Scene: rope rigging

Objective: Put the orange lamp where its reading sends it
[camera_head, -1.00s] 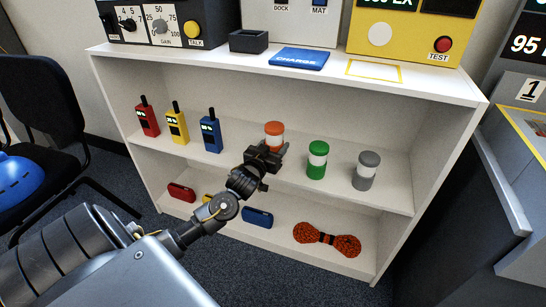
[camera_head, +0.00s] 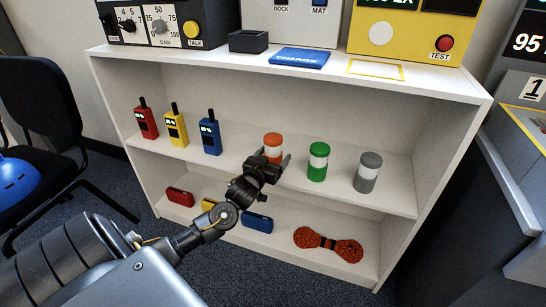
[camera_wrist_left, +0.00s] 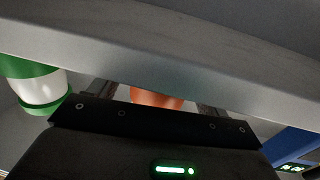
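The orange lamp (camera_head: 273,140), with a white band, stands upright on the middle shelf. My left gripper (camera_head: 275,160) is in front of it, fingers spread and pointing at it, and hides its lower part. In the left wrist view the orange lamp (camera_wrist_left: 157,95) shows between the two separated fingers, with gaps on both sides. A grey band across that view hides most of the lamp and the fingertips. My right gripper is in neither view.
A green lamp (camera_head: 318,162) and a grey lamp (camera_head: 367,172) stand to the right. Red, yellow and blue radios (camera_head: 210,136) stand left. The upper board (camera_head: 430,88) hangs over them, carrying a blue CHARGE pad (camera_head: 299,57), a dark tray (camera_head: 248,41) and a yellow TEST unit (camera_head: 405,45).

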